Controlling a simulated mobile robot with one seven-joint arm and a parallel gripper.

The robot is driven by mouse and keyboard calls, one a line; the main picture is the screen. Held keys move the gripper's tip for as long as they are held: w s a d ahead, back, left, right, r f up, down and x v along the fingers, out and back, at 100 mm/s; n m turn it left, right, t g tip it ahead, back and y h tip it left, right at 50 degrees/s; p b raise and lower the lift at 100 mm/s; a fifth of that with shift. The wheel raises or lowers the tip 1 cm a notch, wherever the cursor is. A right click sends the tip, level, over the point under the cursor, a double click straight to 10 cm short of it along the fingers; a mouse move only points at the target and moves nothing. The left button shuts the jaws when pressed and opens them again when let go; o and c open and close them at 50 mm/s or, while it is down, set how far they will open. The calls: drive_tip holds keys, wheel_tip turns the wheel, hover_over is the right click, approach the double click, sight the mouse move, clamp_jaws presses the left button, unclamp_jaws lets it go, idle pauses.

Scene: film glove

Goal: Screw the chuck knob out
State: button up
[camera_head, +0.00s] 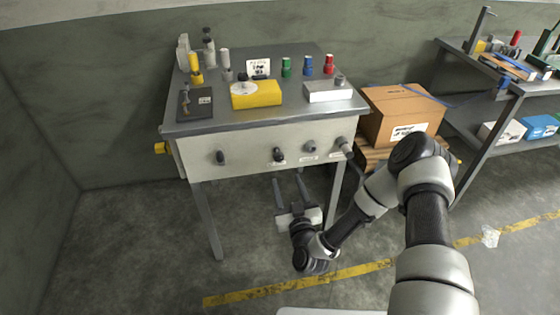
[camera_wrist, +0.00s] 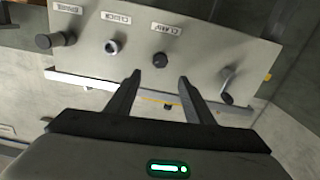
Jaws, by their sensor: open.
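The chuck knob (camera_wrist: 111,47) is a grey round knob on the pale front panel, with a label that appears to read CHUCK beside it in the wrist view. In the head view it is the grey knob (camera_head: 310,147) right of centre on the panel. My gripper (camera_head: 287,179) is open and empty, below the panel's lower edge. In the wrist view my gripper's fingertips (camera_wrist: 160,77) point toward the panel, nearest the black clamp knob (camera_wrist: 160,60), apart from the chuck knob.
A grey knob (camera_wrist: 55,40) and a dark lever (camera_wrist: 227,85) flank the other knobs. The bench top (camera_head: 195,126) holds a yellow box (camera_head: 262,97), a white box (camera_head: 330,95) and several coloured bottles. A cardboard box (camera_head: 398,112) stands right of the bench. The floor at the front left is clear.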

sight(279, 159)
drive_tip(key=b+x, duration=0.1)
drive_tip(key=x, duration=1)
drive_tip(key=shift+w+a, duration=0.15)
drive_tip(key=shift+w, duration=0.15)
drive_tip(key=shift+c, duration=0.5)
drive_tip(key=c, duration=1)
drive_tip(key=shift+o, duration=0.2)
drive_tip(key=shift+n, duration=0.4)
drive_tip(key=n+b, duration=0.1)
drive_tip(key=n, duration=0.1)
drive_tip(key=shift+a+f+n, duration=0.1)
drive_tip(key=shift+a+n, duration=0.05)
drive_tip(key=shift+n, duration=0.15)
drive_tip(key=n+b, duration=0.2)
drive_tip(key=n, duration=0.1)
drive_tip(key=shift+f+n, duration=0.1)
drive_tip(key=shift+n, duration=0.3)
drive_tip(key=n+b, duration=0.3)
drive_tip(key=n, duration=0.1)
drive_tip(key=shift+n, duration=0.3)
